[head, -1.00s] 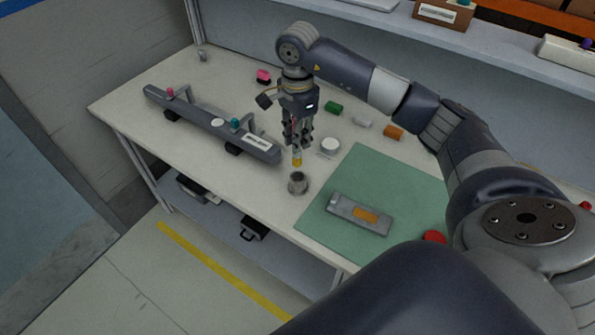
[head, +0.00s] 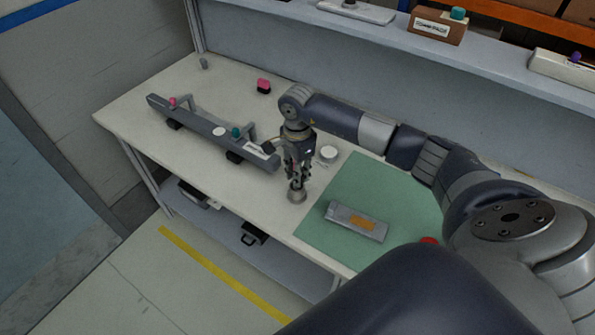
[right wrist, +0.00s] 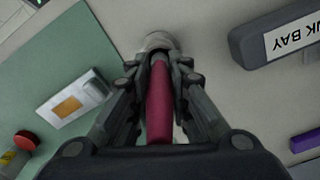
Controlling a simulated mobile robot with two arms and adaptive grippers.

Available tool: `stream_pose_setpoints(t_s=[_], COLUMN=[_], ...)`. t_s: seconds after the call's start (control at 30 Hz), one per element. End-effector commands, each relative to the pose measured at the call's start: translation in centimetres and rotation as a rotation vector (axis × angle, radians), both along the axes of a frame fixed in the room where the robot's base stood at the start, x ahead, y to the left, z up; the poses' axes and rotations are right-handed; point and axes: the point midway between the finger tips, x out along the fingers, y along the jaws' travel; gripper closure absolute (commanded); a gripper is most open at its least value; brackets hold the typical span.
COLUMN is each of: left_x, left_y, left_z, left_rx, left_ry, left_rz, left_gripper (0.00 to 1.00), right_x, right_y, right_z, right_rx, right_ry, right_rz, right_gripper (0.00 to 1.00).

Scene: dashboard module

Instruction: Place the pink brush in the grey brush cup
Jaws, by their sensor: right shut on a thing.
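The pink brush (right wrist: 159,105) is held handle-up between the fingers of my right gripper (head: 297,178), seen from above in the right wrist view. The gripper is shut on it. The grey brush cup (head: 297,196) stands on the table's front part, directly under the fingertips, and its rim also shows beyond them in the right wrist view (right wrist: 158,40). The brush's lower end is hidden at the cup's mouth. I cannot tell how deep it sits. My left gripper is not in view.
A green mat (head: 318,226) with a grey device (head: 357,222) lies right of the cup. A long dark labelled rail (head: 196,123) lies to the left. A white round item (head: 328,152) is behind. A pink-topped item (head: 263,85) stands farther back.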

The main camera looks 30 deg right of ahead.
Motion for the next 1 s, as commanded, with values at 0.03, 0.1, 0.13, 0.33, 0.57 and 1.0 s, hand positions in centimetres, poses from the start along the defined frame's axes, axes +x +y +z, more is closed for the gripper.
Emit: stream_pose_setpoints(t_s=[0.03, 0.1, 0.13, 0.33, 0.57, 1.0], left_x=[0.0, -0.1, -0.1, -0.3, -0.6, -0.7], left_y=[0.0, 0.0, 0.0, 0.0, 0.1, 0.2], left_z=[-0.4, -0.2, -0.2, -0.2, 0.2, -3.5], left_rx=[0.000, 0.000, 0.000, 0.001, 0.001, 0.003], left_ry=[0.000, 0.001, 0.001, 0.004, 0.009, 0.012], left_rz=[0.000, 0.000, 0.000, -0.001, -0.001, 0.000], left_gripper=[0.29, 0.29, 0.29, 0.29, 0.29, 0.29], right_x=[0.0, 0.0, 0.0, 0.0, 0.0, 0.2], right_y=[0.0, 0.0, 0.0, 0.0, 0.0, -0.1], right_z=[-0.3, -0.2, -0.2, -0.2, 0.3, 8.3], right_rx=[0.000, 0.000, 0.000, 0.000, 0.000, -0.001], right_ry=[0.000, 0.000, 0.000, 0.000, 0.000, -0.007], right_rz=[0.000, 0.000, 0.000, 0.000, 0.000, 0.000], right_gripper=[1.00, 0.71, 0.64, 0.62, 0.62, 0.62])
